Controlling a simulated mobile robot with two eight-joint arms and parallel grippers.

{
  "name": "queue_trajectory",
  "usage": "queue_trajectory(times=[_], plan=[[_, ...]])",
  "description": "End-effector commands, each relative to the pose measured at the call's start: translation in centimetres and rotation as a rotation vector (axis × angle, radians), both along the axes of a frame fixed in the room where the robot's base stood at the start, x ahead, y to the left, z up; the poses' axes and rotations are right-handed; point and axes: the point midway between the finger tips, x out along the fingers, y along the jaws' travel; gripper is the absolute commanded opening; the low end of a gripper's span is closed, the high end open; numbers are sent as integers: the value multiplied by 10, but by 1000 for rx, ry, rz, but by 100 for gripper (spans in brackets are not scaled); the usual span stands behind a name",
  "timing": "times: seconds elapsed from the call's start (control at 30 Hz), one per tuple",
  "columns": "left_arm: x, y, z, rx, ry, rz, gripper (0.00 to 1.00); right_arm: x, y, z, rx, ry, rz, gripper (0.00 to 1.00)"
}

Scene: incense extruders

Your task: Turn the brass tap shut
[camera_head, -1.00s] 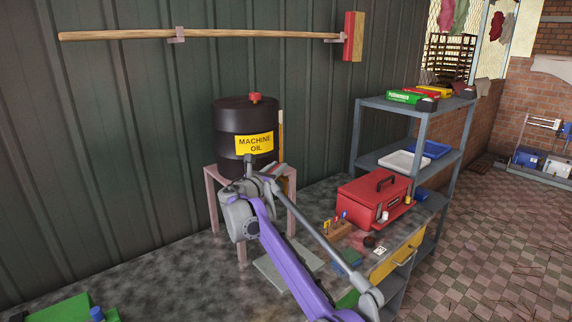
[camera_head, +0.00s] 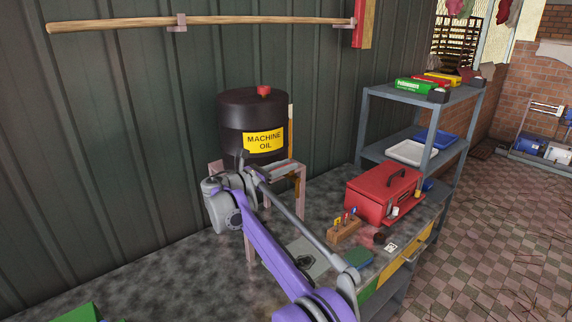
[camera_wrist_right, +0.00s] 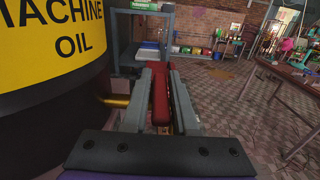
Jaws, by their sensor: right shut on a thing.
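The black drum (camera_head: 235,128) with the yellow MACHINE OIL label (camera_head: 263,140) stands on a small pinkish stand (camera_head: 302,185). Part of the brass tap (camera_wrist_right: 116,101) shows low beside the drum in the right wrist view. A red lever (camera_wrist_right: 160,98), apparently its handle, lies between the fingers of my right gripper (camera_wrist_right: 161,78), which is shut on it. In the head view my right gripper (camera_head: 243,163) is at the drum's lower front, and my arm hides the tap. My left gripper is not in view.
A red toolbox (camera_head: 380,192), a wooden block with small tools (camera_head: 344,231) and a blue-green box (camera_head: 359,259) are on the bench right of my arm. A grey plate (camera_head: 298,254) lies below the drum. A grey shelf (camera_head: 366,125) stands behind. The bench's left part is mostly clear.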

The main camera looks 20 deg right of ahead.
Motion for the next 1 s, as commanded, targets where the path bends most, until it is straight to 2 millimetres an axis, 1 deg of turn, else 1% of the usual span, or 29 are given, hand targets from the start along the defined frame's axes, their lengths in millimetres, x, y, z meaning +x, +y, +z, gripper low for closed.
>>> queue_trajectory(times=[0.33,0.37,0.4,0.47,0.8,0.87,0.97,1.0], plan=[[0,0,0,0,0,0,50,0,0,1,-2,0,-1,0],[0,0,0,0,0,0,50,0,0,1,-2,0,-1,32],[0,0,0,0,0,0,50,0,0,1,-2,-1,-1,39],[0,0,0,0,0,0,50,0,0,0,-2,-1,-1,50],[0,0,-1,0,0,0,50,-1,3,0,-1,0,-1,50],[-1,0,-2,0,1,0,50,-2,8,0,-1,1,0,50],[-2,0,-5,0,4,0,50,-5,22,-1,-1,1,2,50],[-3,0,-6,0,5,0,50,-7,30,-1,-1,1,2,50]])
